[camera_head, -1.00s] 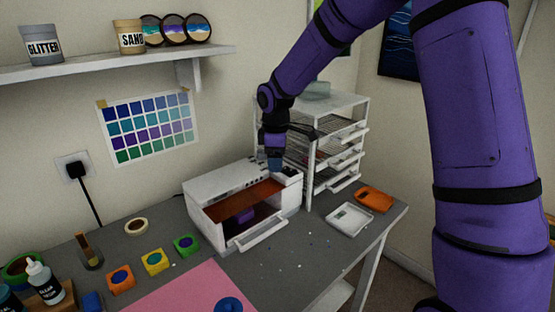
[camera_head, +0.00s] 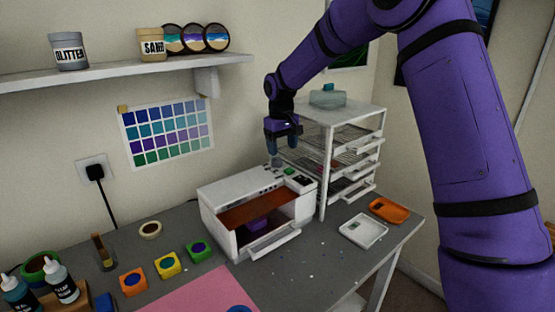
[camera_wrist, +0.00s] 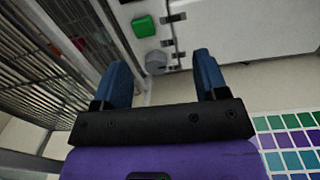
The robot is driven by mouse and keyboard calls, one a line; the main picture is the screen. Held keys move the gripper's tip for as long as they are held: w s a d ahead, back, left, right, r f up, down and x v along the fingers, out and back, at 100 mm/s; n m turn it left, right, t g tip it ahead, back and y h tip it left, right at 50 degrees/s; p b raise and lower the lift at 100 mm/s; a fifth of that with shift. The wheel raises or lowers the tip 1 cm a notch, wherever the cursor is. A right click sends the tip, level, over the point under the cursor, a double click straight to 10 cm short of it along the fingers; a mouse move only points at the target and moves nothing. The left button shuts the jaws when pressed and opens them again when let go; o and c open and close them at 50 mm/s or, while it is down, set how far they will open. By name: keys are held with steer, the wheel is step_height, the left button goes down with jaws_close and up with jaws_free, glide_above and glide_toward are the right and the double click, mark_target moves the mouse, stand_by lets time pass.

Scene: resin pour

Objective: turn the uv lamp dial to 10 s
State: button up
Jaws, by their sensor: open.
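The UV lamp (camera_head: 222,196) is a white box on the grey table, with its front door folded down and a purple piece (camera_head: 257,224) inside. Its top panel carries a grey dial (camera_head: 276,162) toward the back and a green button (camera_head: 289,170). In the wrist view the grey dial (camera_wrist: 155,62) and the green button (camera_wrist: 143,26) lie beyond my fingers. My gripper (camera_head: 283,148) is above the back of the lamp, open and empty, with its blue fingers apart from the dial. The dial's setting is too small to read.
A white drawer rack (camera_head: 328,165) stands close to the right of the lamp, near my gripper. A white tray (camera_head: 363,230) and an orange tray (camera_head: 389,210) lie at the right. A shelf (camera_head: 120,71) with jars hangs on the wall at left.

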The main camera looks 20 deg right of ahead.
mark_target(276, 159)
steer(key=w+r+m, duration=0.3)
steer(key=w+m, duration=0.5)
steer(key=m, duration=0.2)
steer(key=shift+g, duration=0.4)
steer(key=f, duration=0.7)
steer(key=s+f, duration=0.1)
steer(key=f, duration=0.3)
steer(key=shift+r, duration=0.1)
steer(key=c, duration=0.9)
